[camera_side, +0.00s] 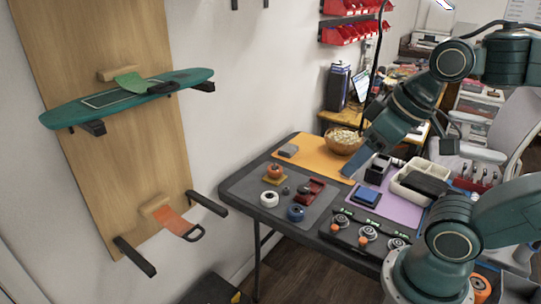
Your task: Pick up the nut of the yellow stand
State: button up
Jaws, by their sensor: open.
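A yellow-orange round part (274,171), which may be the yellow stand, is at the back left of the grey mat (247,187). No nut can be made out on it at this size. My gripper (350,170) points down over the table, near the front edge of the orange mat, to the right of the yellow-orange part and apart from it. Its fingers are small in this view, and nothing shows held between them.
A white wheel (269,198), a blue wheel (296,213) and a dark red part (311,190) share the grey mat. A bowl (343,140) stands on the orange mat (312,152). A white bin (410,185) is at right. Several round pieces line the front edge.

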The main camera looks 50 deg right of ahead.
jog(key=shift+c, duration=0.2)
jog(key=c, duration=0.6)
